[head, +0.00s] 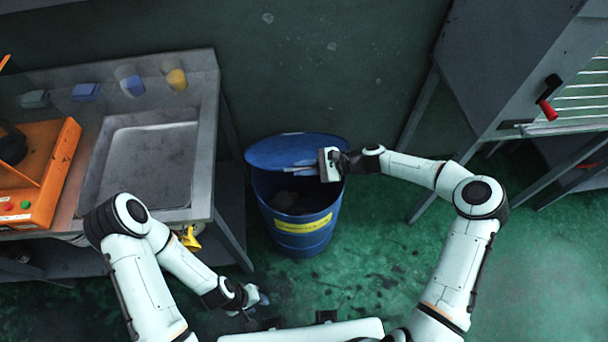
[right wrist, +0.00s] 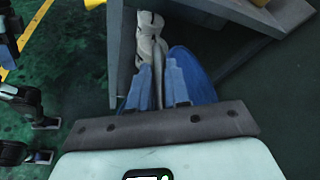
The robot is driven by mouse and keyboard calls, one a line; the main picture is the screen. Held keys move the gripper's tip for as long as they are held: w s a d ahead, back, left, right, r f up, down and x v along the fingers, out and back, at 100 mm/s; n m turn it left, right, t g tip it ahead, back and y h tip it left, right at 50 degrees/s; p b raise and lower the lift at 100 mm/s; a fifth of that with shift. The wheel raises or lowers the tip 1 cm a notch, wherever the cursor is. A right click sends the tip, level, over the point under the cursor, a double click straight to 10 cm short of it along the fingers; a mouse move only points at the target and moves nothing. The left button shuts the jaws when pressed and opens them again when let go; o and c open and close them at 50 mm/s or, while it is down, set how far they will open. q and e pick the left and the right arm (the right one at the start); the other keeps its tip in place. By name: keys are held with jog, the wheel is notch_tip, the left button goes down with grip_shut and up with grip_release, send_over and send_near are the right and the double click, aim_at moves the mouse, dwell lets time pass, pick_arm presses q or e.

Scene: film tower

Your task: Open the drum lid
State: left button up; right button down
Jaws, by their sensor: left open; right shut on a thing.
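The blue drum (head: 299,240) with a yellow label stands on the floor at the centre of the head view. Its blue lid (head: 285,150) is raised and tilted at the back, and the dark inside with a greyish lump shows below it. My right gripper (head: 304,168) is at the lid's front right and shut on it. In the right wrist view my right gripper (right wrist: 160,85) has a thin grey bar between its blue fingers, with the blue lid (right wrist: 196,68) behind. My left gripper (head: 263,298) is open and empty, low in front of the drum.
A metal sink counter (head: 150,165) stands left of the drum, with an orange machine (head: 45,175) and several small containers on it. A grey cabinet (head: 510,70) with a red-handled crank (head: 547,110) stands at the right.

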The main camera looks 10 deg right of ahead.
jog(key=shift+w+r, duration=0.2)
jog(key=shift+w, duration=0.05)
jog(key=c, duration=1.2)
grip_release()
jog(key=shift+o, duration=0.2)
jog(key=v, duration=1.3)
jog(key=shift+d+b, duration=0.25)
jog(key=shift+b, duration=0.15)
jog(key=shift+s, duration=0.1)
